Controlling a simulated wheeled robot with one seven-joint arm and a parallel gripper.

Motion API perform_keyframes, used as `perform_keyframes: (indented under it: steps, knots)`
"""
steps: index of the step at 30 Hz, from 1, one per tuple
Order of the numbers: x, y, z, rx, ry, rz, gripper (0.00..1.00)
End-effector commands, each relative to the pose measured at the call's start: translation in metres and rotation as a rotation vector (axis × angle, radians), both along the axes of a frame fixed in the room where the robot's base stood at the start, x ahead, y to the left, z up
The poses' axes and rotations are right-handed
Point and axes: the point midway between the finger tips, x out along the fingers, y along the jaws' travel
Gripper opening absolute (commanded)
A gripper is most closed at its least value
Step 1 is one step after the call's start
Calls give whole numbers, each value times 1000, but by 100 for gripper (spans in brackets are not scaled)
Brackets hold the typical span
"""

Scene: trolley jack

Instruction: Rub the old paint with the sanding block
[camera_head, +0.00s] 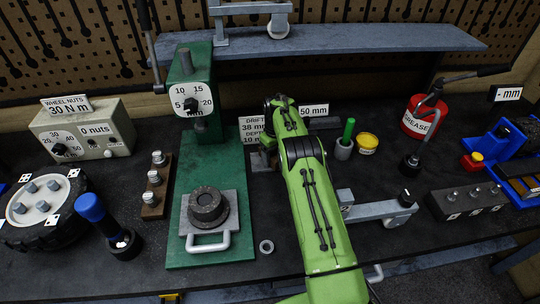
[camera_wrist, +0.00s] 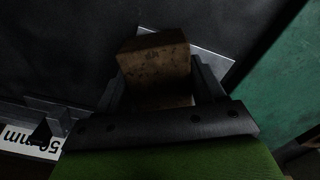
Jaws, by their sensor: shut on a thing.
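My gripper (camera_wrist: 160,80) is shut on a brown, speckled block (camera_wrist: 154,58), which looks like the sanding block. A finger stands on each side of it in the wrist view. A flat, pale grey plate (camera_wrist: 213,62) shows from behind the block, on the dark bench top. I cannot tell whether the block touches it. The old paint cannot be made out; the block may cover it. In the head view my green arm hides the gripper and the block.
A green press (camera_head: 193,75) stands left of my arm. A sign ending in "50 mm" (camera_wrist: 30,141) is near my gripper. A yellow tin (camera_head: 367,144), a green-handled tool (camera_head: 346,135) and a red grease can (camera_head: 420,118) stand to the right. A grey shelf (camera_head: 330,38) spans the back.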

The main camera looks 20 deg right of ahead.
Motion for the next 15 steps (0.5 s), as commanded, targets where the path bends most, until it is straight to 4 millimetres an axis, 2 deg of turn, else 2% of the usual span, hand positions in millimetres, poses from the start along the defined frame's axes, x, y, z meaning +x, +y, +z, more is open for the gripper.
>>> perform_keyframes:
  steps: [7,15]
  knots:
    - [-6,-26,-1,-2,5,-4,44]
    - [-7,-28,0,0,4,-2,44]
